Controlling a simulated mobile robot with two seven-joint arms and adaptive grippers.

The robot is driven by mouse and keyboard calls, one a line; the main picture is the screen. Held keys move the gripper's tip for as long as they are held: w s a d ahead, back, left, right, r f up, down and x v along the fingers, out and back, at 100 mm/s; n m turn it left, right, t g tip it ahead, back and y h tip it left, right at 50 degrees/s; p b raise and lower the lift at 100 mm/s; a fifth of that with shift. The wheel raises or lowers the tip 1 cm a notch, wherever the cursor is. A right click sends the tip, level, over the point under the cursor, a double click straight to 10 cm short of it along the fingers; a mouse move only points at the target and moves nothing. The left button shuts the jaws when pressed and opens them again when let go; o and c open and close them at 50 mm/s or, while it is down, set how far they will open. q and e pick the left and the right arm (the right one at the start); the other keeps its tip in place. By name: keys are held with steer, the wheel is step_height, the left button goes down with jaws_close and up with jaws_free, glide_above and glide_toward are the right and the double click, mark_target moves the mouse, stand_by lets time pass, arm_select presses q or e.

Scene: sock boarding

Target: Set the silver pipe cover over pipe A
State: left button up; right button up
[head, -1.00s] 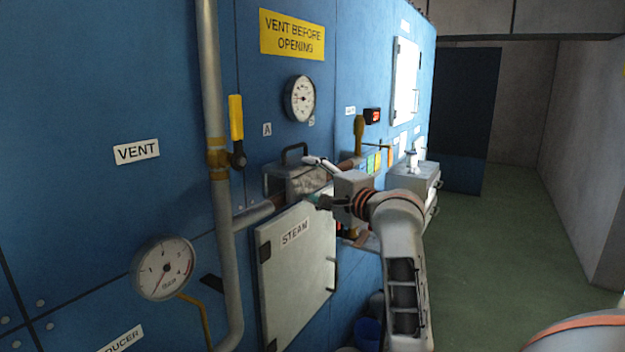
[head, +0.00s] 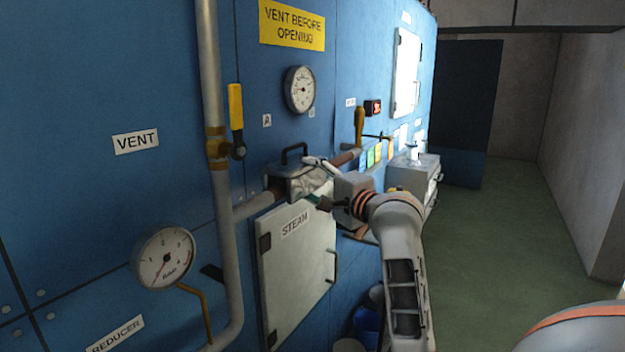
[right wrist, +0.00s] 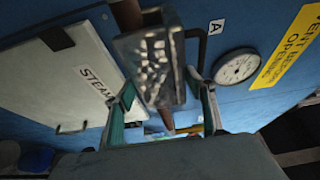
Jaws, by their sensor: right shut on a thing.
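The silver pipe cover (head: 308,187), a boxy shell with a black handle on top, is at the horizontal pipe (head: 254,205) below the label A. It also shows in the right wrist view (right wrist: 150,68), with brown pipe coming out at both ends. The cover is around or against the pipe; how fully it is seated is hidden. My right gripper (head: 317,180) is shut on the cover from the aisle side; its fingers (right wrist: 160,88) lie on either side of it. My left gripper is out of view.
A grey vertical pipe (head: 222,240) with a yellow-handled valve (head: 236,107) stands left of the cover. The STEAM door (head: 298,265) is just below, a gauge (head: 300,89) above. A grey cabinet (head: 415,172) stands beyond my arm. The green floor at right is clear.

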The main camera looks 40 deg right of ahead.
steer(key=shift+f, duration=1)
steer(key=o, duration=1.9)
steer(key=shift+f, duration=0.1)
steer(key=s, duration=1.2)
